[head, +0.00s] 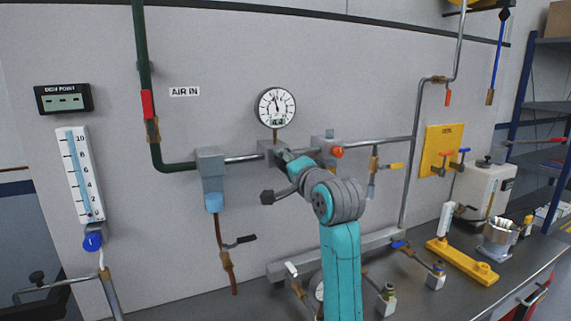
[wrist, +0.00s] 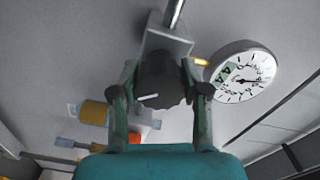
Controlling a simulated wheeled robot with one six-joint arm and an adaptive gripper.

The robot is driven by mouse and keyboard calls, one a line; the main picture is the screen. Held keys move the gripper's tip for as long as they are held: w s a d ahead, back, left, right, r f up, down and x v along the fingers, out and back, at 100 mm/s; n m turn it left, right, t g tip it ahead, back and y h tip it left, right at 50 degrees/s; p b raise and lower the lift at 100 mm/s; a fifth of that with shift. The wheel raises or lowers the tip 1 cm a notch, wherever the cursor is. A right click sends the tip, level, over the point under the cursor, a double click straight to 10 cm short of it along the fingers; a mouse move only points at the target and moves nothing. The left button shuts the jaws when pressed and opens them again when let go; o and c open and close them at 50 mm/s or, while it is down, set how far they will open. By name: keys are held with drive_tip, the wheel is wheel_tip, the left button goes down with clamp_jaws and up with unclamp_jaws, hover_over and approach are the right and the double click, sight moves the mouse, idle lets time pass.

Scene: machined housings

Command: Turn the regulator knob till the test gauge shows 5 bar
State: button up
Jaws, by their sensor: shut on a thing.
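The regulator body (head: 268,147) sits in the pipe line on the wall, partly hidden by my arm. Its dark ribbed knob (wrist: 160,76) has a white mark pointing left in the wrist view. My gripper (wrist: 160,92) is shut on the knob, one finger on each side. In the head view my gripper (head: 284,157) is mostly hidden behind my arm. A round white gauge (head: 276,107) stands above the regulator, its needle pointing nearly straight up. It also shows tilted in the wrist view (wrist: 243,77), with a green digital window that seems to read 4.4.
A grey filter with a blue bowl (head: 214,202) hangs left of the regulator. A grey block with an orange button (head: 337,153) is close on the right. A yellow valve plate (head: 444,150) is further right. Valves and fittings stand on the bench (head: 420,298) below.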

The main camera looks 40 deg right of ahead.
drive_tip(key=shift+m, duration=0.5)
drive_tip(key=o, duration=1.1)
drive_tip(key=shift+o, duration=0.2)
drive_tip(key=v, duration=1.2)
